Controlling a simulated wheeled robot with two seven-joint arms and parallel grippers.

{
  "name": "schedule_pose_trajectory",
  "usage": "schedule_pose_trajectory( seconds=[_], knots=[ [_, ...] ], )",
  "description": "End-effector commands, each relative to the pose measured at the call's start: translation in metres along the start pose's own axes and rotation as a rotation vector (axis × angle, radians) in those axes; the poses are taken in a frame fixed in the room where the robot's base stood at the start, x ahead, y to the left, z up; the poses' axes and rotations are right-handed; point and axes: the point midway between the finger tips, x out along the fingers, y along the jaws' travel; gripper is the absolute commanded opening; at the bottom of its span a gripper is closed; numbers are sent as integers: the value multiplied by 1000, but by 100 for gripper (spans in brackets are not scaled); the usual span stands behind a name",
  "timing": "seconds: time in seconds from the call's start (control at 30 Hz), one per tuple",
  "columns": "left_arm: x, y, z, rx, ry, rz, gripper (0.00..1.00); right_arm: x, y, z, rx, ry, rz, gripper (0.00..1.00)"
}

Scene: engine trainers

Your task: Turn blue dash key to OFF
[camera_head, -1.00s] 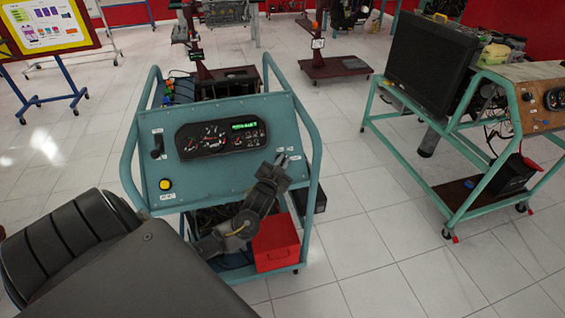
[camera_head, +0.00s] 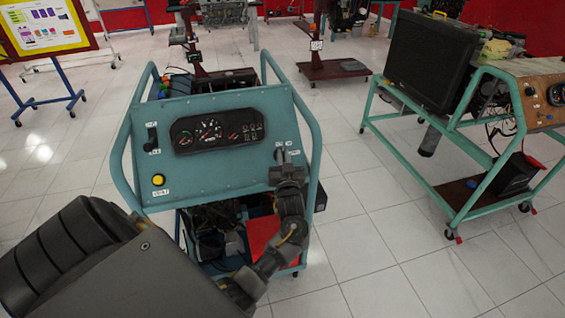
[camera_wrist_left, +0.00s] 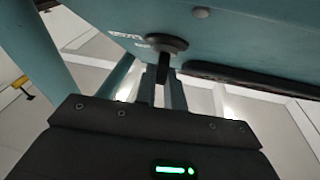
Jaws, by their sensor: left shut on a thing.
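The blue dash panel (camera_head: 225,172) stands on a blue tube frame, with a dark instrument cluster (camera_head: 217,131) in its middle; the cluster's display is dark. The key is at the panel's right side and is mostly hidden by my gripper in the head view. In the left wrist view the key switch (camera_wrist_left: 166,43) shows as a dark round base with a narrow dark key (camera_wrist_left: 165,68) standing out from it. My left gripper (camera_head: 284,160) is at the switch, and its fingers (camera_wrist_left: 163,84) are shut on the key. The small labels around it are too blurred to read. My right gripper is out of view.
A red box (camera_head: 262,235) is low in the frame behind my arm. A teal trainer stand (camera_head: 455,150) is to the right, with clear tiled floor between.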

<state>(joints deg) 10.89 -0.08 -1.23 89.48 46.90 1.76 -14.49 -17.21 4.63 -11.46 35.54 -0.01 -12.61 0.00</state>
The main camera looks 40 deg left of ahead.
Motion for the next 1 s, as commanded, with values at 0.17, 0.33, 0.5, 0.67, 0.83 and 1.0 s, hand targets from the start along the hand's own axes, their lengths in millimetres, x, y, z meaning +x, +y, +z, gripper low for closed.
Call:
schedule_pose_trajectory(
  seconds=[0.17, 0.33, 0.5, 0.67, 0.83, 1.0],
  knots=[
    [-1, 3, 3, -55, -2, -84, 0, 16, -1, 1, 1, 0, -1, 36],
    [0, 4, 2, -86, -1, -135, 0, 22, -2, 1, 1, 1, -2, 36],
    [0, 3, 1, -101, -2, -160, 0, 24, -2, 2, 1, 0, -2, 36],
    [0, 3, 0, -105, -1, -167, 0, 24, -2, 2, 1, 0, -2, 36],
    [0, 3, 0, -105, -1, -166, 0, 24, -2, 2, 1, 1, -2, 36],
    [0, 3, 0, -105, -1, -166, 20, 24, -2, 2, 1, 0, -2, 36]
  ],
)
